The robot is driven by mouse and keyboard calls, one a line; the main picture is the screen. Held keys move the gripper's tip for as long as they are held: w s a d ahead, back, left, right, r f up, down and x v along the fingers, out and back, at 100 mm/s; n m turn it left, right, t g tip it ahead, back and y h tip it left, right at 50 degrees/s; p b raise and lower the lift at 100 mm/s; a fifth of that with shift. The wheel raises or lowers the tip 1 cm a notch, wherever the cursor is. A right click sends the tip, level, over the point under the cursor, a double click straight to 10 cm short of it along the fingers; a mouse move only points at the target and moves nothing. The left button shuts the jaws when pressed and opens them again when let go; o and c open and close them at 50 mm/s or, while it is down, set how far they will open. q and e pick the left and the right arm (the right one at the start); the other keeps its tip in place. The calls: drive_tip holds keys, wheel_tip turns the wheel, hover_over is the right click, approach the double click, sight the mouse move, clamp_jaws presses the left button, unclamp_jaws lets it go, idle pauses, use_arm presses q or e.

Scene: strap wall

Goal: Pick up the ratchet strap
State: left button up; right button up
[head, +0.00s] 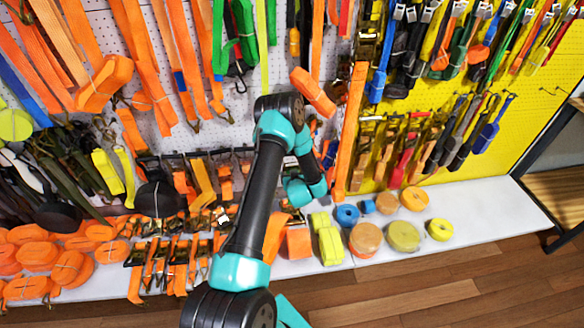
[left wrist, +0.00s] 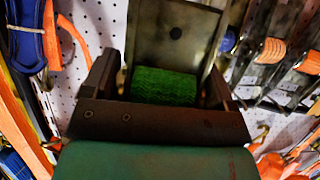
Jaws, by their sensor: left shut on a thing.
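In the left wrist view my left gripper (left wrist: 161,76) has its two dark fingers on either side of a ratchet strap (left wrist: 165,87), shut on it. The strap shows as green rolled webbing with a dark grey metal ratchet frame behind it, which has a round hole. The lower part of the strap is hidden behind the gripper's body. In the head view my black and teal arm reaches up to the pegboard wall and bends down there; its fingers and the held strap cannot be made out. My right gripper does not show.
A white pegboard (head: 105,22) and a yellow pegboard (head: 385,180) carry many hanging straps. A white shelf (head: 490,208) below holds rolled straps, including an orange roll (head: 415,199) and a yellow-green block (head: 331,245). The shelf's right end is clear. The wood floor (head: 440,290) is bare.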

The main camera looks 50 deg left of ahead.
use_arm(q)
drive_tip(key=shift+s+d+r, duration=0.2)
drive_tip(key=shift+s+d, duration=0.75)
drive_tip(key=shift+d, duration=0.1)
drive_tip(key=shift+s+d+r, duration=0.15)
drive_tip(key=shift+s+d, duration=0.75)
drive_tip(key=shift+d, duration=0.1)
